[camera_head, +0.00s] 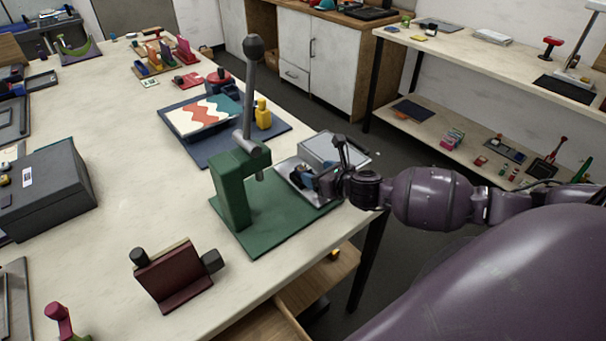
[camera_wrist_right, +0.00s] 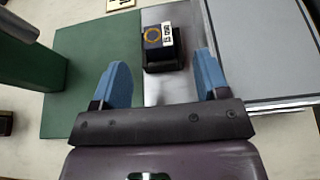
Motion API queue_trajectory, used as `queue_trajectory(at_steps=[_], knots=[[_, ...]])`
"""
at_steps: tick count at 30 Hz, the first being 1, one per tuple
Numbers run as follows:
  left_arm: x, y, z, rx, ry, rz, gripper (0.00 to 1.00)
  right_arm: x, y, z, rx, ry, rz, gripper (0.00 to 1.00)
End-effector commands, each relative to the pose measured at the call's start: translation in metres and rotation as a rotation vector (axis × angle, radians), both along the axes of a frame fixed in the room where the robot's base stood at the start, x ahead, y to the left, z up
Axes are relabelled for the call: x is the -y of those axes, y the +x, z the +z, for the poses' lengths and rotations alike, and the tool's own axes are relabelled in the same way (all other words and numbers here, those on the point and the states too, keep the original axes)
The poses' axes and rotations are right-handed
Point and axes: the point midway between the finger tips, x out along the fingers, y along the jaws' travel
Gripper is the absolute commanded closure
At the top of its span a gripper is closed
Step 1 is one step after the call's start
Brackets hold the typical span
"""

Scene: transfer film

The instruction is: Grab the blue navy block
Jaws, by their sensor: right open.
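A small dark block (camera_wrist_right: 163,57), looking near black with an orange ring and a white label on top, sits on a shiny metal tray (camera_wrist_right: 170,92) in the right wrist view. My right gripper (camera_wrist_right: 162,60) is open, its two blue fingers apart on either side of the block's near end, with nothing between them held. In the head view the right gripper (camera_head: 312,182) is over the tray (camera_head: 284,166) and largely covers the block. My left gripper is not in view.
A green lever press (camera_head: 232,190) stands on a green mat (camera_head: 262,235) just left of the tray. A grey flat-topped box (camera_head: 335,148) lies beside the tray. A maroon stand (camera_head: 174,278) is nearer on the table. The table edge is close to my right arm.

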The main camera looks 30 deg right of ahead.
Motion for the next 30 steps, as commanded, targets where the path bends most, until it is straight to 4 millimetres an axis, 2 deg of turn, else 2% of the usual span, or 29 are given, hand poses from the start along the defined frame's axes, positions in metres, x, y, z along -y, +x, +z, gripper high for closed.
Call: queue_trajectory(at_steps=[12, 22, 23, 30], knots=[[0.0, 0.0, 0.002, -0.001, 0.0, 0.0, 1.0, -0.006, 0.042, -0.018, 0.001, 0.001, 0.0, 0.32], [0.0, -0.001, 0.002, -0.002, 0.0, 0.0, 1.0, -0.006, 0.047, -0.02, 0.001, 0.0, 0.001, 0.32], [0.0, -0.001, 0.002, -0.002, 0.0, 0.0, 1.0, -0.006, 0.047, -0.02, 0.001, 0.0, 0.001, 0.33], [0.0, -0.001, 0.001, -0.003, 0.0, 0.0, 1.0, -0.006, 0.047, -0.02, 0.001, -0.001, 0.0, 0.7]])
